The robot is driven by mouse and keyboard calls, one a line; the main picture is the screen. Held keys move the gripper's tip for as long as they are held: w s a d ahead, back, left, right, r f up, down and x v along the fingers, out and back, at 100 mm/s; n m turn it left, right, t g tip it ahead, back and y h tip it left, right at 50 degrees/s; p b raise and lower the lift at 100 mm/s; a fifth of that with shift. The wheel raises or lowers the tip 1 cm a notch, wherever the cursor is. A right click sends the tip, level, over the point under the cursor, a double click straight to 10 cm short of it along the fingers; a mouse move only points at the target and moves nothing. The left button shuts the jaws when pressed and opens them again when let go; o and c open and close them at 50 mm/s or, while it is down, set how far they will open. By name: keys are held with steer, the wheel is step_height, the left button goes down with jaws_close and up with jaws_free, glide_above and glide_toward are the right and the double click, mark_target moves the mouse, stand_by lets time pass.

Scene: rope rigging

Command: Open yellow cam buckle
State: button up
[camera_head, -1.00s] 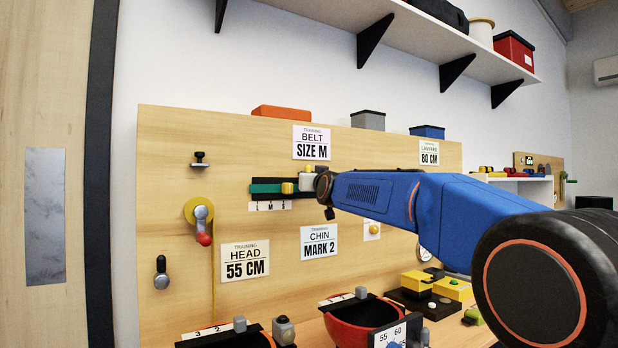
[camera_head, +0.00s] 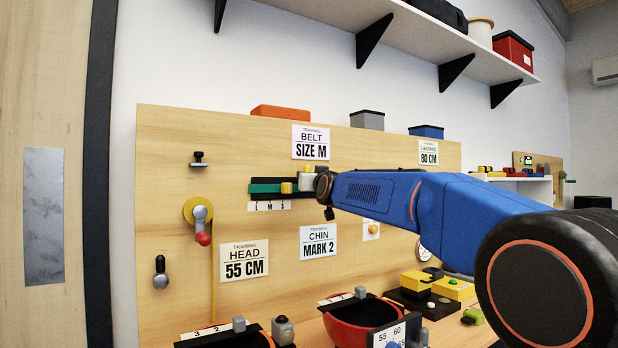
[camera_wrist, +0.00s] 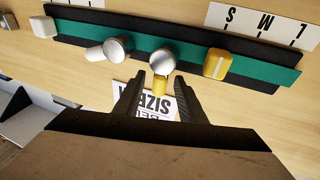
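On the board, a dark rail (camera_head: 256,196) carries a green strap (camera_wrist: 285,75). The wrist view shows it upside down. A yellow block with a pale line (camera_wrist: 218,64) sits on the strap; it also shows in the head view (camera_head: 287,188). Beside it, a silver round knob (camera_wrist: 162,61) has a yellow tab (camera_wrist: 160,86) standing out from it. I cannot tell which yellow part is the cam buckle. My gripper (camera_wrist: 155,81) is open, its fingertips on either side of the tab with a gap showing. In the head view my arm hides part of the rail's right end.
A second silver knob (camera_wrist: 117,48) and a white block (camera_wrist: 43,27) are beside it on the rail. The SIZE M card (camera_head: 311,142) is above the rail, the MARK 2 card (camera_head: 318,242) below. Red bowls (camera_head: 350,320) and yellow blocks (camera_head: 453,289) stand on the bench.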

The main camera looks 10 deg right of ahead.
steer(key=s+f, duration=0.2)
steer(key=s, duration=1.4)
steer(key=shift+s+d+f, duration=0.35)
steer(key=shift+d+f, duration=0.05)
